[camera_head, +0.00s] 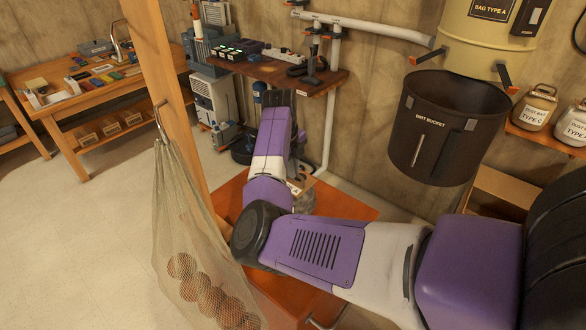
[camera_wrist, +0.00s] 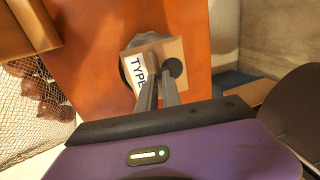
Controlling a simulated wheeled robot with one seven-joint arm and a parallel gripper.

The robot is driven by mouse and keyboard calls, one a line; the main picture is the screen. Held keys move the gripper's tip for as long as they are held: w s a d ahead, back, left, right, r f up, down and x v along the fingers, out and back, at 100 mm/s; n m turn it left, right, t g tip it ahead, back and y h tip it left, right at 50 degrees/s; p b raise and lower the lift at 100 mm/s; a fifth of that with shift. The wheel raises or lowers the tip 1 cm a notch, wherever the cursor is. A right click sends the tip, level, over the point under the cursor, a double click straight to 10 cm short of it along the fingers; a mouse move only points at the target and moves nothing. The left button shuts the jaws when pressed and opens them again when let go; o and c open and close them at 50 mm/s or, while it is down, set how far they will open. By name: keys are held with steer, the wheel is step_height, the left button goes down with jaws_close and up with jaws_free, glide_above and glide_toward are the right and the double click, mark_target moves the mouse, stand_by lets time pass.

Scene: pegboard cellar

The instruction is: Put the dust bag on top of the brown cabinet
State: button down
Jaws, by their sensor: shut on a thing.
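The dust bag (camera_head: 303,197) is a greyish bag with a cardboard collar, partly hidden behind my arm in the head view. In the wrist view its collar (camera_wrist: 171,50) shows a dark round hole and a white label reading "TYPE". My gripper (camera_wrist: 156,72) is shut on the collar. The brown cabinet (camera_head: 355,207) has an orange-brown top below my arm; its surface also fills much of the wrist view (camera_wrist: 85,85). The bag is over this top, but I cannot tell whether it touches it.
A net of brown balls (camera_head: 205,260) hangs from a wooden post (camera_head: 165,80) at the left. A wall shelf (camera_head: 290,75) with devices is behind the cabinet. A workbench (camera_head: 100,95) stands far left.

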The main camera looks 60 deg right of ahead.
steer(key=shift+f, duration=0.25)
steer(key=c, duration=1.5)
jaws_free()
steer(key=shift+c, duration=0.2)
steer(key=b+v, duration=0.2)
steer(key=v, duration=1)
